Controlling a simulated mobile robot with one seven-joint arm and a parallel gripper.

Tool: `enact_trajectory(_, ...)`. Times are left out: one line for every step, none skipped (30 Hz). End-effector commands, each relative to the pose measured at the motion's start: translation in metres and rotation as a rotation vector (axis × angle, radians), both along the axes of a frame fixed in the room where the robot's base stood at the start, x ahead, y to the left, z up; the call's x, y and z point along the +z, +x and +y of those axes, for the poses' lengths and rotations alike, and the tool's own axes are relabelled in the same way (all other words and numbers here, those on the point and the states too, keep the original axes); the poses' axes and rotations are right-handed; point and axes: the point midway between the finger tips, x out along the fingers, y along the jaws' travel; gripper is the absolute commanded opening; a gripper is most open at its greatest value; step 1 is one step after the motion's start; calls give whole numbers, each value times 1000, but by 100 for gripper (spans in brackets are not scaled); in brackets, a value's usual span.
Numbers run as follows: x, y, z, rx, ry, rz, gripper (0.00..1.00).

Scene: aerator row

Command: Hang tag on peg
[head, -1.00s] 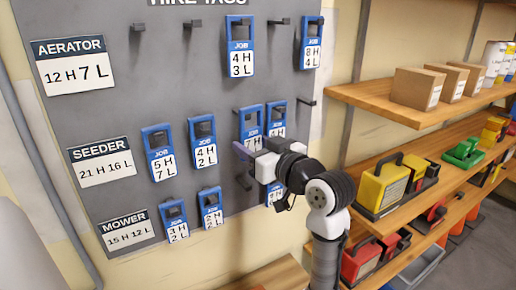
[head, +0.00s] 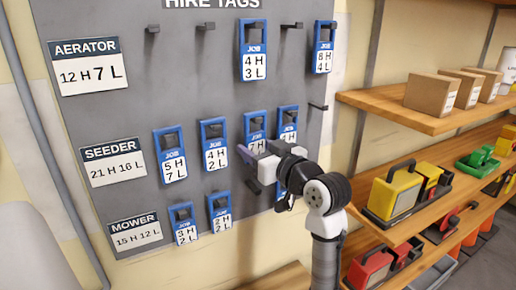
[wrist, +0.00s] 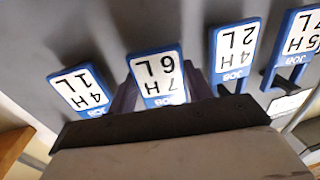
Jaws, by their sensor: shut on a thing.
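The blue-framed tag reading 7 H 6 L (wrist: 159,77) is between the purple fingers of my gripper (head: 250,156), which is shut on it. In the head view this tag (head: 256,122) is in the seeder row, partly covered by my gripper. Whether it still rests on its peg is hidden. The aerator row has a bare peg (head: 152,29) at far left, a second bare peg (head: 206,26), a 4 H 3 L tag (head: 253,66), another bare peg (head: 292,25) and an 8 H 4 L tag (head: 323,60). The aerator card (head: 90,73) reads 12 H 7 L.
Seeder tags 5 H 7 L (head: 173,166) and 4 H 2 L (head: 215,157) hang to the left; 4 H 1 L (wrist: 83,90) is close beside the held tag. Mower tags (head: 186,235) hang below. Shelves with boxes (head: 433,91) stand right.

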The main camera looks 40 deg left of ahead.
Motion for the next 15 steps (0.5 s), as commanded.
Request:
enact_trajectory(0, 0, 0, 0, 0, 0, 32)
enact_trajectory(0, 0, 0, 0, 0, 0, 32)
enact_trajectory(0, 0, 0, 0, 0, 0, 32)
enact_trajectory(0, 0, 0, 0, 0, 0, 32)
enact_trajectory(0, 0, 0, 0, 0, 0, 32)
enact_trajectory(0, 0, 0, 0, 0, 0, 32)
enact_trajectory(0, 0, 0, 0, 0, 0, 32)
enact_trajectory(0, 0, 0, 0, 0, 0, 32)
enact_trajectory(0, 0, 0, 0, 0, 0, 32)
enact_trajectory(0, 0, 0, 0, 0, 0, 32)
enact_trajectory(0, 0, 0, 0, 0, 0, 32)
enact_trajectory(0, 0, 0, 0, 0, 0, 32)
enact_trajectory(0, 0, 0, 0, 0, 1, 32)
enact_trajectory(0, 0, 0, 0, 0, 0, 32)
enact_trajectory(0, 0, 0, 0, 0, 0, 52)
